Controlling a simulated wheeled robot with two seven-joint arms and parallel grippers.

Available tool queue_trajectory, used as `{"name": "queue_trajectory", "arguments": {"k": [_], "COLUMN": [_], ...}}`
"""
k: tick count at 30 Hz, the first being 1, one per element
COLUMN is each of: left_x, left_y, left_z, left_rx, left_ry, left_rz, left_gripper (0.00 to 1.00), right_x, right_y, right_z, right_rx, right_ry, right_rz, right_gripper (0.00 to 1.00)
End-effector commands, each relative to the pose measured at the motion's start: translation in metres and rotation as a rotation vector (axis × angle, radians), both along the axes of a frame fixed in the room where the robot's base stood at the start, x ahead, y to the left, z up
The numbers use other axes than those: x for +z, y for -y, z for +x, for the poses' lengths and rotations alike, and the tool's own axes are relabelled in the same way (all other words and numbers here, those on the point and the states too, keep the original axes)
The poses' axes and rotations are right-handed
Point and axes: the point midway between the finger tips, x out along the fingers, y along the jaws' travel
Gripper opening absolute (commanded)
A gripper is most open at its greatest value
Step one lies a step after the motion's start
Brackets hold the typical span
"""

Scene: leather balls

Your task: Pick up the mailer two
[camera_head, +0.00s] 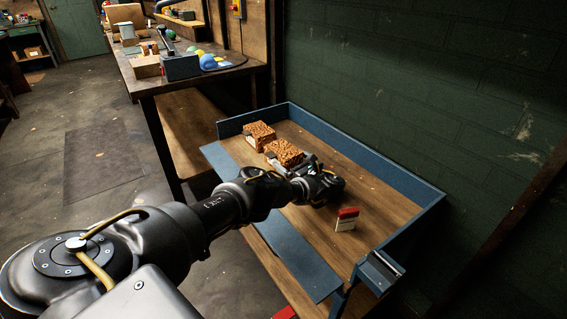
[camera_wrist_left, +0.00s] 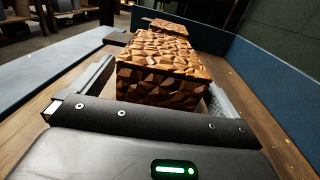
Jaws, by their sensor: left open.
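Two brown mailer boxes with a chunky faceted pattern lie in line on the blue-edged bench. Nothing readable shows which is mailer two. The nearer mailer (camera_head: 286,152) is just beyond my left gripper (camera_head: 293,164). The farther mailer (camera_head: 259,132) sits behind it, toward the bench's far left end. In the left wrist view the nearer mailer (camera_wrist_left: 160,83) stands between my open left fingers, one on each side; contact cannot be told. The farther mailer (camera_wrist_left: 169,27) shows behind it. My right gripper is out of view.
The bench (camera_head: 383,213) has a raised blue rim along the wall side. A small red and white box (camera_head: 346,219) stands to the right of my wrist. A dark workbench (camera_head: 180,82) with tools and coloured balls stands at the upper left. Bare wood lies around the red and white box.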

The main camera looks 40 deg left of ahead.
Motion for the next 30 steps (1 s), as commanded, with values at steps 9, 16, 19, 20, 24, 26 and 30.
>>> {"name": "queue_trajectory", "arguments": {"k": [9,16,19,20,24,26,30], "left_x": [0.000,0.000,0.000,0.000,0.000,0.000,0.000], "left_y": [-0.020,-0.020,-0.020,-0.020,-0.020,-0.020,-0.020], "left_z": [0.005,0.005,0.005,0.005,0.004,0.004,0.004], "left_rx": [-0.001,-0.001,-0.001,-0.001,-0.001,-0.001,-0.001], "left_ry": [0.000,0.000,0.000,0.000,0.000,0.000,0.000], "left_rz": [-0.001,-0.001,-0.001,-0.001,-0.001,-0.001,-0.001], "left_gripper": [1.00,0.87,0.74,0.70,0.52,0.44,0.25], "right_x": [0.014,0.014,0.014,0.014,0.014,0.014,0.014], "right_y": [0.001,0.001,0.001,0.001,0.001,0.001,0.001], "right_z": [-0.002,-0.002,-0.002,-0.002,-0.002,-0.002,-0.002], "right_rx": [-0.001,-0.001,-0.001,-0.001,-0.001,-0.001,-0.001], "right_ry": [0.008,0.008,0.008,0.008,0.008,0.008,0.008], "right_rz": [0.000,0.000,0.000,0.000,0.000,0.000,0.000], "right_gripper": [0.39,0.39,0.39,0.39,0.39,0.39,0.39]}}
